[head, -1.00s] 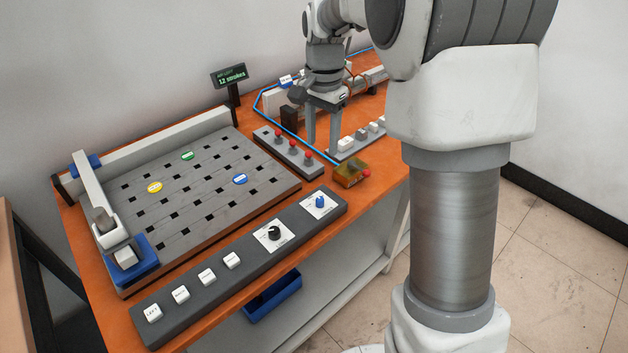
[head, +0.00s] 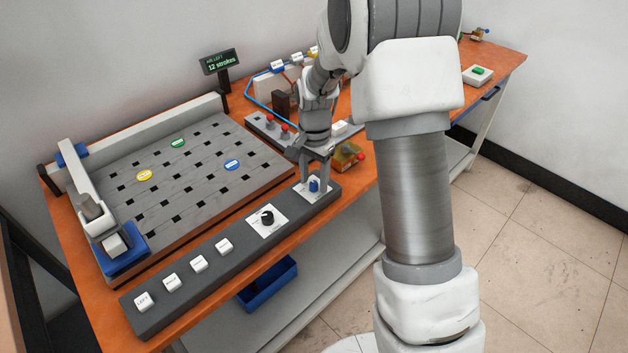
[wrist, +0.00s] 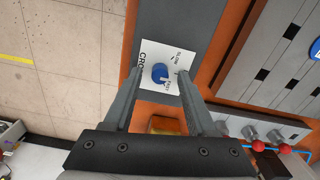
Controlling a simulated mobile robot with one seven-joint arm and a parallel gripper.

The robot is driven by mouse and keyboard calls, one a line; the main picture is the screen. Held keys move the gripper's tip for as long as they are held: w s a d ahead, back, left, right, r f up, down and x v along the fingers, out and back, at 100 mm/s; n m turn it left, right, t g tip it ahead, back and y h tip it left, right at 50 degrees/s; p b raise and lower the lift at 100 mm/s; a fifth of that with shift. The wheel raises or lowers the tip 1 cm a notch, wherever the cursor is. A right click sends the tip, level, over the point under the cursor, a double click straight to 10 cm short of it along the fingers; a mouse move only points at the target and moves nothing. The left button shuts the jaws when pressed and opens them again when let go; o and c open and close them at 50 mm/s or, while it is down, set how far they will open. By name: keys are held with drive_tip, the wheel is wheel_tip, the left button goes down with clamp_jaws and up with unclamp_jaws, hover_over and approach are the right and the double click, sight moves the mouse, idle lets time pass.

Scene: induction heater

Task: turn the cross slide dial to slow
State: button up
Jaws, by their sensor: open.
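The cross slide dial is a blue knob (head: 314,185) on a white plate at the right end of the dark grey control panel (head: 190,285). In the wrist view the blue knob (wrist: 160,72) shows on its white plate (wrist: 151,54), with partly readable print and SLOW at the plate's right side. A pale mark on the knob faces the lower right, near smaller print. My gripper (head: 315,176) is open over the dial, pointing down. In the wrist view its fingertips (wrist: 159,74) appear on either side of the knob, with gaps; contact is not seen.
A black dial (head: 267,217) and several white buttons (head: 198,263) share the panel. A slotted grey plate (head: 190,170) lies behind it. A small yellowish box (head: 347,157) stands close behind my gripper. A blue bin (head: 268,283) is below the table edge.

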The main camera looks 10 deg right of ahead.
drive_tip(key=shift+f, duration=0.25)
clamp_jaws()
drive_tip(key=shift+n, duration=0.3)
drive_tip(key=n+p, duration=0.1)
drive_tip(key=n, duration=0.4)
drive_tip(key=shift+r+n, duration=0.1)
drive_tip(key=shift+n, duration=0.2)
drive_tip(key=n, duration=0.5)
drive_tip(key=shift+n+p, duration=0.3)
drive_tip(key=shift+p, duration=0.1)
idle(0.4)
